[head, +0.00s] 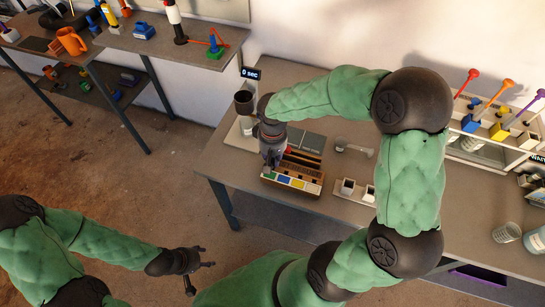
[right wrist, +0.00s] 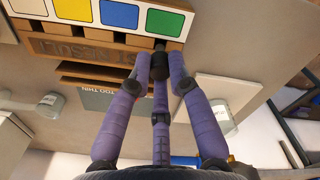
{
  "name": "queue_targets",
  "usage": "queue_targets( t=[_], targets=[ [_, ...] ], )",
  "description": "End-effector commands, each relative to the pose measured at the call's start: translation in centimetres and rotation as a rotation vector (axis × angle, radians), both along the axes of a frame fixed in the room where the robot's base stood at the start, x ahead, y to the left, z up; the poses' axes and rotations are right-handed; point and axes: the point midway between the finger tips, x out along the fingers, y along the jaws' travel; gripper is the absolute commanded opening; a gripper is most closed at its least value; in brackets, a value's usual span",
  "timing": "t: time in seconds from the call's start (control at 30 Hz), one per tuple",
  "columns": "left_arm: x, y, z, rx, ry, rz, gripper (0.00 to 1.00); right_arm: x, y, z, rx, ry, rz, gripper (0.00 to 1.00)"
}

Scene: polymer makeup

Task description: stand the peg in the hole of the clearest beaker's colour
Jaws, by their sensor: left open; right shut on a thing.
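The wooden block (head: 312,188) on the table has a front row of white, yellow, blue and green panels; the right wrist view also shows the block (right wrist: 105,47). My right gripper (right wrist: 160,68) is shut on a small dark peg (right wrist: 160,47). The peg is at the block's edge by the green panel; whether it sits in a hole is not visible. In the head view my right gripper (head: 268,166) is over the block's left end. A clear beaker (head: 340,145) is behind the block to the right. My left gripper (head: 203,268) is open and empty, off the table.
A dark cup (head: 244,102) stands by the timer (head: 250,73), which reads 0 sec. Small white boxes (head: 347,187) are right of the block. More beakers (head: 506,232) stand at the right, below a rack (head: 470,150) of coloured plungers. My right arm hides part of the table.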

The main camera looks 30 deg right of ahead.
Motion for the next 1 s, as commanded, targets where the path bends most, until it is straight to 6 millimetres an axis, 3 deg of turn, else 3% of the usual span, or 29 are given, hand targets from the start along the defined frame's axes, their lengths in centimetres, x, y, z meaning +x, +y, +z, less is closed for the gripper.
queue_targets(
  t=[1.0],
  targets=[
    [0.0,0.0,-1.7,0.0,0.0,0.0,0.54,0.0,0.0,-2.3,0.0,0.0,-0.001,0.0]
  ],
)
